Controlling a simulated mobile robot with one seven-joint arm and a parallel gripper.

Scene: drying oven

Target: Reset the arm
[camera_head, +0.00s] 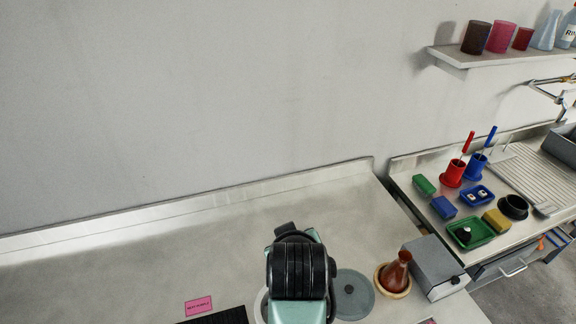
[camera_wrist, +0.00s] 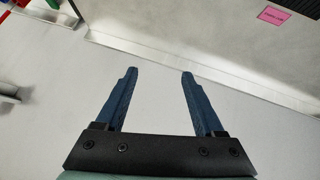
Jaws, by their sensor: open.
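In the wrist view, my gripper (camera_wrist: 159,74) has two blue fingers held wide apart, with nothing between them. Behind the fingers is a plain pale surface. In the head view, my arm (camera_head: 299,275) shows as black ribbed and teal parts above the worktop at the bottom middle. My gripper cannot be made out there.
The worktop (camera_head: 150,255) is clear at left, with a pink label (camera_head: 199,306) near the front. A second bench with coloured holders and trays (camera_head: 470,233) lies farther right.

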